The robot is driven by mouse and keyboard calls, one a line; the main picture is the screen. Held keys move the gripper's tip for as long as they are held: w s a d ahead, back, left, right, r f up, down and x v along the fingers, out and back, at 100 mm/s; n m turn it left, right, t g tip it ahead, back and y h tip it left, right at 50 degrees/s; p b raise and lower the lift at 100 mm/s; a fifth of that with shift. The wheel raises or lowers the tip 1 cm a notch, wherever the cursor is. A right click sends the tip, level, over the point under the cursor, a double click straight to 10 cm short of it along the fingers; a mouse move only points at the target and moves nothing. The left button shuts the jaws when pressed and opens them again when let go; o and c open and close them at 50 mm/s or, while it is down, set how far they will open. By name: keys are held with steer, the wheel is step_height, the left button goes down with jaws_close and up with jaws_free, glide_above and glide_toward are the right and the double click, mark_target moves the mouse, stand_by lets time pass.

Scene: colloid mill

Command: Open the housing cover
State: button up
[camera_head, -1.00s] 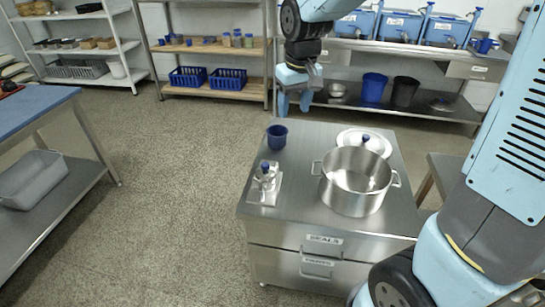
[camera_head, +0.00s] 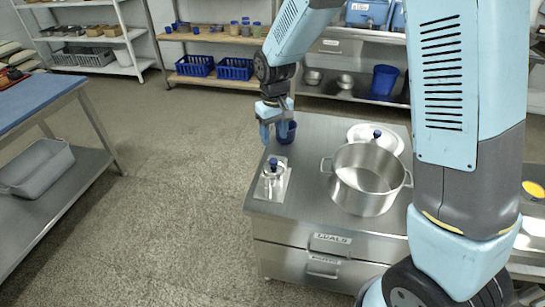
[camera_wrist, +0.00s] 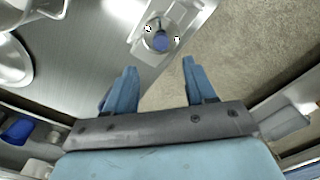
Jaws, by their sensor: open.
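A small metal mill housing (camera_head: 273,182) with a blue knob on top (camera_head: 272,162) stands on a light square plate near the left edge of the steel cabinet top. In the wrist view the housing (camera_wrist: 155,27) lies beyond the fingertips, its blue knob (camera_wrist: 161,42) facing me and two small clamp-like parts beside it. Its cover looks closed. My gripper (camera_head: 273,134) is open and empty, above and behind the housing, apart from it. The two blue fingers also show in the wrist view (camera_wrist: 158,72), pointing toward the housing.
A large steel pot (camera_head: 366,182) and a white lid with a blue knob (camera_head: 377,137) stand to the right. The cabinet (camera_head: 315,248) has labelled drawers. The floor to its left is clear.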

mark_target(273, 160)
step_height(273, 160, down, 10)
steer(key=shift+r, duration=0.25)
stand_by(0.3)
jaws_close()
stand_by(0.4)
steer(key=shift+a, duration=0.1)
